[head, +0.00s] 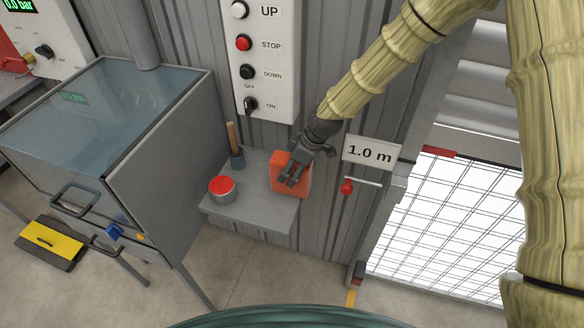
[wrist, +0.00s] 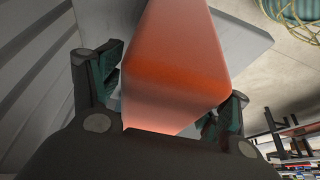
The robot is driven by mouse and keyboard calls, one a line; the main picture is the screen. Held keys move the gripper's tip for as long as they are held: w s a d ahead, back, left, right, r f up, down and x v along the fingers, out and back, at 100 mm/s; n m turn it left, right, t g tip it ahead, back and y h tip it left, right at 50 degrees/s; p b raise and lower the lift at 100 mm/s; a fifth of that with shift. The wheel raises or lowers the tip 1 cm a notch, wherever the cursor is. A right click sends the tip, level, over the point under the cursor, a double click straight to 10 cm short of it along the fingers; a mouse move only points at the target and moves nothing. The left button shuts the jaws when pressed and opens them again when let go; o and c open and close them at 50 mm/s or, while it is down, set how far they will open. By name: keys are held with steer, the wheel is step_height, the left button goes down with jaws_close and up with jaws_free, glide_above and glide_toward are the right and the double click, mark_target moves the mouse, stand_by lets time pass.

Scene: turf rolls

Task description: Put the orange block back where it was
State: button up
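The orange block (head: 277,172) stands on the right part of a small grey wall shelf (head: 252,213), against the ribbed wall. My gripper (head: 291,180) reaches down to it from the upper right, with its fingers over the block in the head view. In the wrist view the orange block (wrist: 178,50) fills the space between the fingers of my gripper (wrist: 172,82). The fingers are spread to either side of it, and a narrow gap shows on the left side. The block's far end is cut off by the top of the wrist view.
A grey pot with a red top (head: 222,188) and a wooden-handled tool in a blue-grey holder (head: 237,158) stand left of the block. A "1.0 m" sign (head: 371,152) and a red-knobbed lever (head: 347,187) are close on the right. A glass-topped cabinet (head: 150,190) stands left.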

steer(key=shift+r, duration=0.15)
steer(key=shift+b+v, duration=1.3)
steer(key=shift+v, duration=4.65)
